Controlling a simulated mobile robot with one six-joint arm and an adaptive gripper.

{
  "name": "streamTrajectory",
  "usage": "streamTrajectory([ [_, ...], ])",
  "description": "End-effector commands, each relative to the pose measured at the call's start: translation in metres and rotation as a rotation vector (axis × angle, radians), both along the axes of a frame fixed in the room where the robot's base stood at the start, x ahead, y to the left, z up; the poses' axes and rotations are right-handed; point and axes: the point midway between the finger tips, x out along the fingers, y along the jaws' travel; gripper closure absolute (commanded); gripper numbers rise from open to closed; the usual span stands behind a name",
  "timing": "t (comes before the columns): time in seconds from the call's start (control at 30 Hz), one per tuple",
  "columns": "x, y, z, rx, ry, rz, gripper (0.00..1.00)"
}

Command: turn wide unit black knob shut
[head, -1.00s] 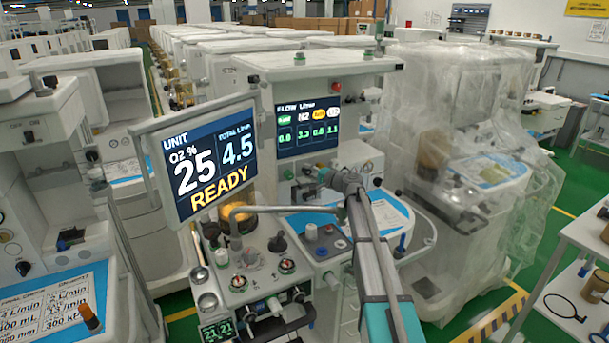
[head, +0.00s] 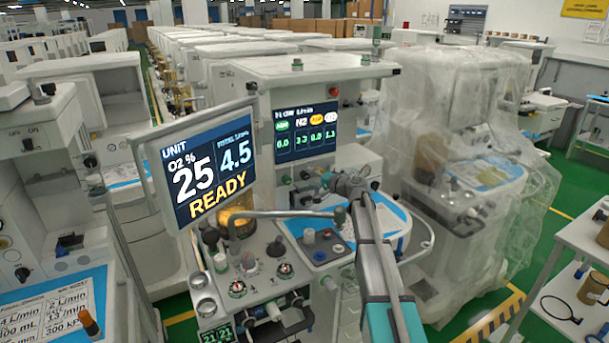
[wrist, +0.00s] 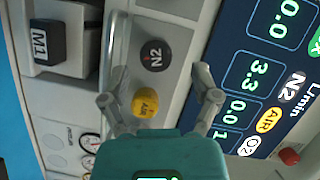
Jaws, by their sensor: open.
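The wide unit (head: 285,72) stands in the middle of the head view, its flow screen (head: 305,130) lit. The black knob (wrist: 155,53), marked N2, sits on the light panel in the wrist view. A yellow AIR knob (wrist: 145,103) is beside it, lower in that view. My gripper (wrist: 160,97) is open and empty, its fingers spread on either side of the yellow knob; the black knob lies beyond the fingertips. The wrist view shows 3.3 by N2 on the screen. In the head view, my gripper (head: 340,184) is in front of the unit, below the screen.
A tilted READY screen (head: 205,165) stands left of my arm. A grey bent pipe (head: 275,214) runs below my gripper. A plastic-covered cart (head: 455,170) stands to the right.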

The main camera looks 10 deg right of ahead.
Motion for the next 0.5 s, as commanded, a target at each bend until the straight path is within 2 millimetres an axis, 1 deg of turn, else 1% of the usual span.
streamTrajectory([
  [0.03,-0.014,-0.005,0.011,-0.044,-0.015,-0.003,0.21],
  [0.3,-0.066,-0.038,0.028,-0.337,-0.107,-0.004,0.21],
  [0.4,-0.079,-0.046,0.03,-0.416,-0.129,0.001,0.21],
  [0.5,-0.085,-0.051,0.03,-0.461,-0.142,0.006,0.21],
])
